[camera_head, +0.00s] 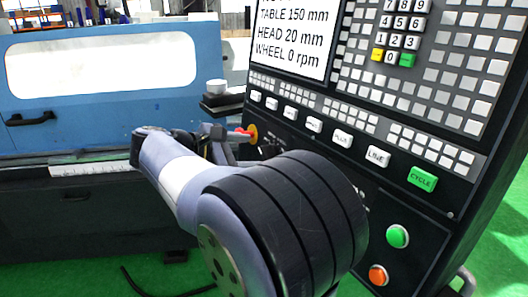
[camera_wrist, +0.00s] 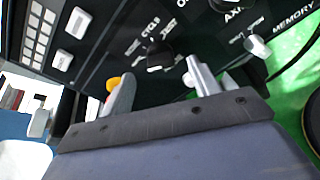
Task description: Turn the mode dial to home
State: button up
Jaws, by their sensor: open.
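The control panel (camera_head: 330,120) of the grinder stands at the right in the head view. A black rotary dial (camera_wrist: 160,55), ringed by white labels, one reading CYCLE, lies ahead of my fingers in the wrist view. It appears to be the mode dial; the other labels and its pointer are too blurred to read. My gripper (camera_wrist: 160,69) is open, with one finger on each side of the dial in the picture. I cannot tell whether they touch it. In the head view my gripper (camera_head: 222,142) is near the panel's lower left, and my arm hides some controls.
A red and yellow button (camera_head: 250,132) is close to my fingers and partly hidden by one in the wrist view (camera_wrist: 112,84). Another dial (camera_wrist: 232,4), by an AXIS label, and a pale switch (camera_wrist: 257,46) are nearby. Green CYCLE (camera_head: 422,179) and round buttons (camera_head: 397,237) are rightward.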

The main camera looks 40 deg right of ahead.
aim_at(264, 152)
jog(key=x, duration=0.5)
jog(key=shift+w+f, duration=0.1)
jog(key=shift+c, duration=0.6)
jog(key=c, duration=0.9)
jog(key=shift+o, duration=0.2)
